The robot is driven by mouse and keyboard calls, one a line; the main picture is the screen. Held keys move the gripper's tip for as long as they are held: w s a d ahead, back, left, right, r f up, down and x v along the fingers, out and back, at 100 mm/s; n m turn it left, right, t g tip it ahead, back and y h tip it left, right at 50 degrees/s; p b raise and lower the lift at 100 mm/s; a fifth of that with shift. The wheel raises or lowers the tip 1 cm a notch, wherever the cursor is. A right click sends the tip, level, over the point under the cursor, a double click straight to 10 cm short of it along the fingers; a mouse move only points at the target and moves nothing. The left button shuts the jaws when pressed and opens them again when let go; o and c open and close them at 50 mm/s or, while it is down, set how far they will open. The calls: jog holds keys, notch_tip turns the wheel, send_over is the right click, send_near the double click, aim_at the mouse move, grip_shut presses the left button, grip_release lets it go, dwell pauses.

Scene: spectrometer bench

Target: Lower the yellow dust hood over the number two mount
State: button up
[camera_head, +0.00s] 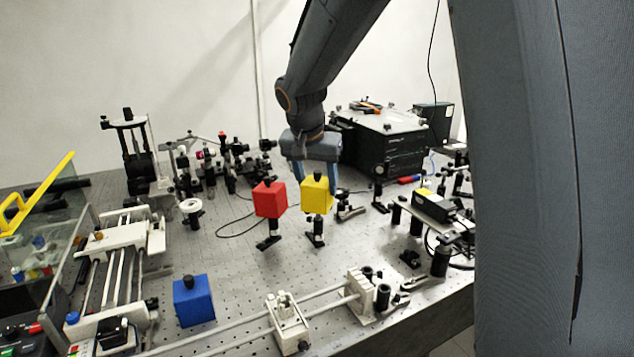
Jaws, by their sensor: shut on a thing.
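The yellow dust hood (316,196) is a cube with a dark knob on top, in the middle of the head view. My gripper (317,178) comes down from above and is shut on the hood, with a finger on each side of its upper part. A black post mount (315,236) shows directly below the hood, its foot on the bench. I cannot tell whether the hood rests on this mount or hangs just above it. No number is readable on any mount. The mount's top is hidden.
A red hood (269,199) stands close left of the yellow one, above another black mount (268,242). A blue hood (193,300) sits on the perforated bench (235,270) at front left. A rail (325,291) crosses the front. A black box (390,147) stands behind right.

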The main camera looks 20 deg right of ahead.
jog(key=shift+f+b, duration=0.8)
jog(key=shift+f, duration=0.4)
dwell(0.4)
jog(key=o, duration=1.1)
jog(key=shift+r, duration=0.1)
jog(key=shift+b+v, duration=0.75)
jog(key=shift+v, duration=3.1)
jog(key=shift+s, duration=0.15)
